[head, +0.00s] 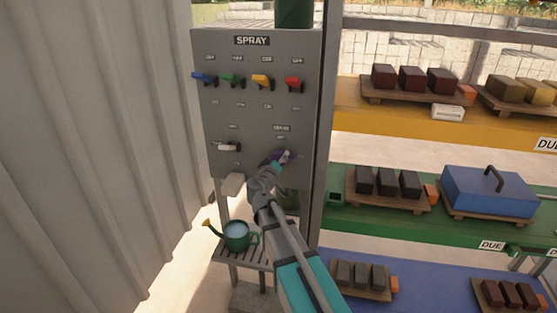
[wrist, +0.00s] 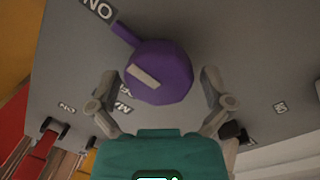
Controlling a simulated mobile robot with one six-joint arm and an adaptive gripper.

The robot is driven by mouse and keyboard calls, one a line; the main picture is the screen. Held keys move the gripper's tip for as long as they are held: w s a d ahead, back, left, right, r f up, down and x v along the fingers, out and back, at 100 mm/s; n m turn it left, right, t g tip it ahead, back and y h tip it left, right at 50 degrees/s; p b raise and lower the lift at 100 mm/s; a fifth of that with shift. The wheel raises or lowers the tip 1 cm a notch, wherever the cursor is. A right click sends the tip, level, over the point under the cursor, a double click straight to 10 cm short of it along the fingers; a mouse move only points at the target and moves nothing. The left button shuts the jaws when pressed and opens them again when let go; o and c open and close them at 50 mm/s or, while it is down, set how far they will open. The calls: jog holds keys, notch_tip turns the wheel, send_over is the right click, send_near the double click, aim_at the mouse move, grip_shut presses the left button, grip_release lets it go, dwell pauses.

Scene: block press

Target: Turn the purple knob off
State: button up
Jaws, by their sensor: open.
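The purple knob (head: 285,155) is on the lower right of the grey panel (head: 250,115), partly hidden by my gripper (head: 275,165) in the head view. In the wrist view the round purple knob (wrist: 158,78) carries a pale bar mark, and its narrow purple tab points up-left to a dark label (wrist: 98,9) that seems to read ON upside down. My gripper (wrist: 158,85) is open, with one finger on each side of the knob. Small gaps seem to show between fingers and knob; I cannot tell if either touches.
Blue (head: 204,78), green (head: 232,79), yellow (head: 262,81) and red (head: 294,83) levers line the panel's upper part. A white lever (head: 228,147) is left of the knob. A watering can (head: 236,236) stands below. Shelves with blocks (head: 412,78) are on the right.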

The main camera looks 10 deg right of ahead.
jog(key=c, duration=1)
jog(key=shift+n, duration=0.3)
jog(key=n, duration=0.3)
jog(key=shift+b, duration=0.4)
jog(key=n, duration=0.5)
jog(key=shift+w+f+t+b, duration=0.1)
jog(key=shift+t+b, duration=0.2)
jog(key=shift+t, duration=0.1)
jog(key=n, duration=0.5)
jog(key=shift+t, duration=0.3)
jog(key=n+y, duration=0.1)
jog(key=n, duration=0.4)
jog(key=shift+n+t+b, duration=0.3)
jog(key=shift+b, duration=0.05)
